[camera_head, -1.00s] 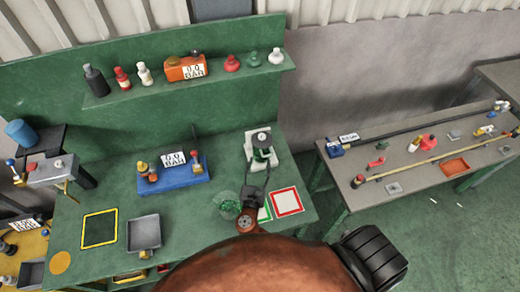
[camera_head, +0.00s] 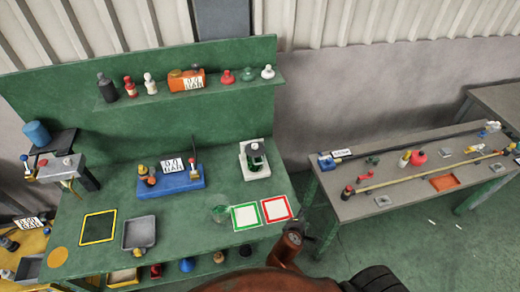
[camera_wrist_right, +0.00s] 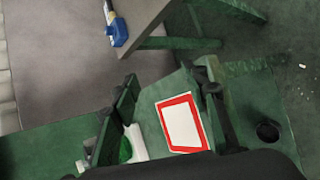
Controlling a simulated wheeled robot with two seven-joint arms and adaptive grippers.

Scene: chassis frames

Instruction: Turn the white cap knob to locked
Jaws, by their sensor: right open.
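A white knob-shaped part (camera_head: 267,71) stands at the right end of the green shelf, beside a green and a red one. A pale stand (camera_head: 257,170) with a dark round top and green body (camera_head: 254,149) is on the green bench. I cannot tell which of these carries the task's white cap knob, nor any lock setting. My left gripper is not in view.
A blue block with a display (camera_head: 170,182) and a grey tray (camera_head: 139,234) are left. A second table (camera_head: 400,205) stands right, across a gap.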

